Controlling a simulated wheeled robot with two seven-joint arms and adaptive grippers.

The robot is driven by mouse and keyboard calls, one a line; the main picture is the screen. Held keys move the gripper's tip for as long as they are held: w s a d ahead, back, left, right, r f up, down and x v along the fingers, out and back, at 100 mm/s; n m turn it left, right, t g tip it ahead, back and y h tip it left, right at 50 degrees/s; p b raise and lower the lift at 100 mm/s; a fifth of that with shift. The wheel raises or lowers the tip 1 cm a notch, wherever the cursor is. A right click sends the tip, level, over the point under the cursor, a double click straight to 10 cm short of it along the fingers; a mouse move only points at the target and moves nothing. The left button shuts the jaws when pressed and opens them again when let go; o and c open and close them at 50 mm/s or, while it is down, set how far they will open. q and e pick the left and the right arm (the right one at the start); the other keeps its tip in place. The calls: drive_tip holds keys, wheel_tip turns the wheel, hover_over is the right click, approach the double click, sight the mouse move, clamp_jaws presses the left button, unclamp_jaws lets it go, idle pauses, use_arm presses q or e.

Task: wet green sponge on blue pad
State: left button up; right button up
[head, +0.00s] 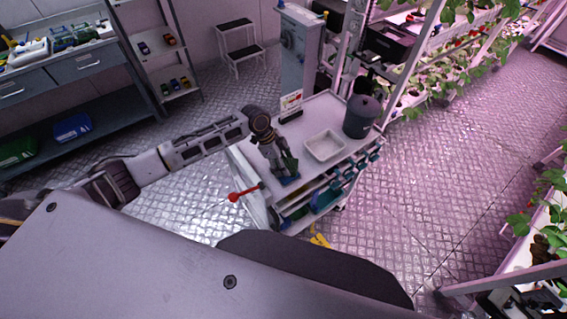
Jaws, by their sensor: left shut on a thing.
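My left gripper (284,166) reaches down over the left end of a white cart. It is shut on the green sponge (291,162), which shows as a dark green piece at the fingers and is partly hidden by them. The blue pad (288,181) lies on the cart top just below the fingertips. I cannot tell whether the sponge touches the pad or whether it is wet. My right gripper is not in view.
A white tray (325,145) sits on the cart top (306,122) right of my gripper. A dark lidded bucket (362,117) stands at its far right corner. A red-ended handle (235,197) sticks out at the left. Plant racks stand at the right.

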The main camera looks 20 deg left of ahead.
sight(288, 164)
use_arm(q)
drive_tip(key=shift+r+p, duration=1.35)
drive_tip(key=shift+r, duration=1.3)
